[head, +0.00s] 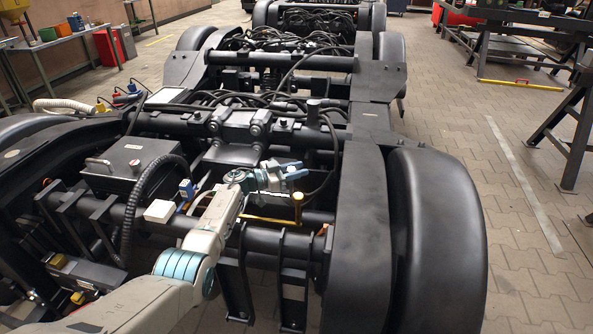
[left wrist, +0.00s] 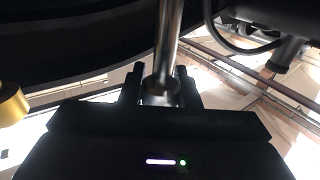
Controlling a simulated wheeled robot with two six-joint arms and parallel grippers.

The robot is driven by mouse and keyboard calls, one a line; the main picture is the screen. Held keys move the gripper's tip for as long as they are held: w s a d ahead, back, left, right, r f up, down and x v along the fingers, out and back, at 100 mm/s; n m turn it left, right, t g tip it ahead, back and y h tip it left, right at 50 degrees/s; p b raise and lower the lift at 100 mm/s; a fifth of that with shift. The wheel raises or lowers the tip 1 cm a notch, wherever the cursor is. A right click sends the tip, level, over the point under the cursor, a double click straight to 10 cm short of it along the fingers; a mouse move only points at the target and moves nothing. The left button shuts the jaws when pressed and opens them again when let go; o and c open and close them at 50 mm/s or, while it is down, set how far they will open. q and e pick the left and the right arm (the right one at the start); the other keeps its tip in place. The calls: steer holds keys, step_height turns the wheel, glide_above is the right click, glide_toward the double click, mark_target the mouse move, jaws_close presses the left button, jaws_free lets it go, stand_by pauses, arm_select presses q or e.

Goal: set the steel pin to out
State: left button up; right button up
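The steel pin (left wrist: 170,40) is a bright round metal rod in the left wrist view. It runs down from the top edge to a wider end between the two dark fingers of my left gripper (left wrist: 160,92). The fingers stand close together on both sides of that end and appear to touch it. In the head view my left gripper (head: 290,174) is over the near crossbeam of the bogie, just behind a yellow upright handle (head: 297,200). I cannot make out the pin there. My right gripper is not in view.
The black bogie frame (head: 370,200) and a large wheel (head: 437,235) lie to the right. A black box (head: 135,160) and a corrugated hose (head: 130,215) are left of my arm. A yellow part (left wrist: 10,103) is at the left wrist view's left edge.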

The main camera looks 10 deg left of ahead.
arm_select(q)
jaws_close()
steer(key=d+p, duration=0.1)
steer(key=d, duration=0.3)
steer(key=shift+d, duration=0.35)
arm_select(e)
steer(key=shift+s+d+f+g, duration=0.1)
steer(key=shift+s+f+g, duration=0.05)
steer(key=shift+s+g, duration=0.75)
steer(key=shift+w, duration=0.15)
arm_select(q)
steer(key=o, duration=0.9)
jaws_free()
steer(key=shift+d, duration=0.15)
steer(key=shift+o, duration=0.2)
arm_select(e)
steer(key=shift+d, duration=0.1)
arm_select(q)
steer(key=p+v, duration=0.3)
steer(key=v, duration=0.8)
steer(key=shift+p, duration=0.3)
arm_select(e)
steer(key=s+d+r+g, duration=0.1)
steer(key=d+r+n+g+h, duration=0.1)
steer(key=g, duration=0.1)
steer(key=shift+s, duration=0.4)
